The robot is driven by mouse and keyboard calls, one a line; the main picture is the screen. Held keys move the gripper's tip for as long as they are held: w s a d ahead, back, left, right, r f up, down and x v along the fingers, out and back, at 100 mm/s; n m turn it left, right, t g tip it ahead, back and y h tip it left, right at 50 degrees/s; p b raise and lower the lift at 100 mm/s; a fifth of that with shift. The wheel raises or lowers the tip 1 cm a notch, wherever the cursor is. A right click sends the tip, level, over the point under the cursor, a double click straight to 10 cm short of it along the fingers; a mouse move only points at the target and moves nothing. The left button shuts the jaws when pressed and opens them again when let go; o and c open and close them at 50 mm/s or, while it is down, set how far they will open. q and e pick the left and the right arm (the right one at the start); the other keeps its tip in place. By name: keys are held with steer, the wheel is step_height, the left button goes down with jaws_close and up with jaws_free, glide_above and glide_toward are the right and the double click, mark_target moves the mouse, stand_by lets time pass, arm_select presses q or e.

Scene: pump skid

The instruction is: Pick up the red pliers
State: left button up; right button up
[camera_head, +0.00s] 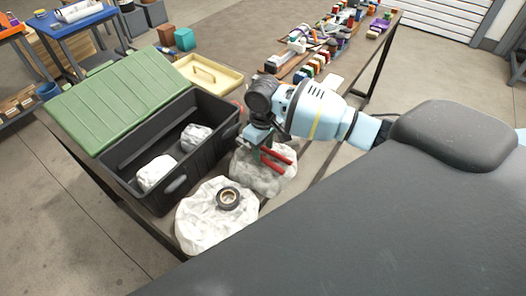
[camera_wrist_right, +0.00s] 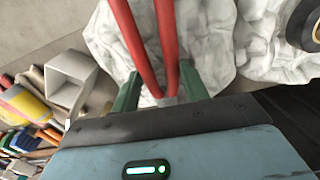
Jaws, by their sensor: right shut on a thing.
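The red pliers (camera_head: 274,160) show in the head view at my right gripper, over a grey-white crumpled cloth or bag (camera_head: 262,178). My right gripper (camera_head: 258,143) is shut on the pliers. In the right wrist view the two red handles of the pliers (camera_wrist_right: 150,45) run up and away between the green fingers of my right gripper (camera_wrist_right: 160,92). The pliers' head is hidden by the gripper. I cannot tell whether the pliers still touch the cloth. My left gripper is not in view.
A black roll of tape (camera_head: 228,198) lies on a white crumpled bundle (camera_head: 205,222) at the table's front. A black toolbox (camera_head: 172,185) with a green lid (camera_head: 122,95) stands open at left, two white bundles inside. Many small items crowd the table's far end.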

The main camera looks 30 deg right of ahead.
steer(key=shift+r, duration=0.1)
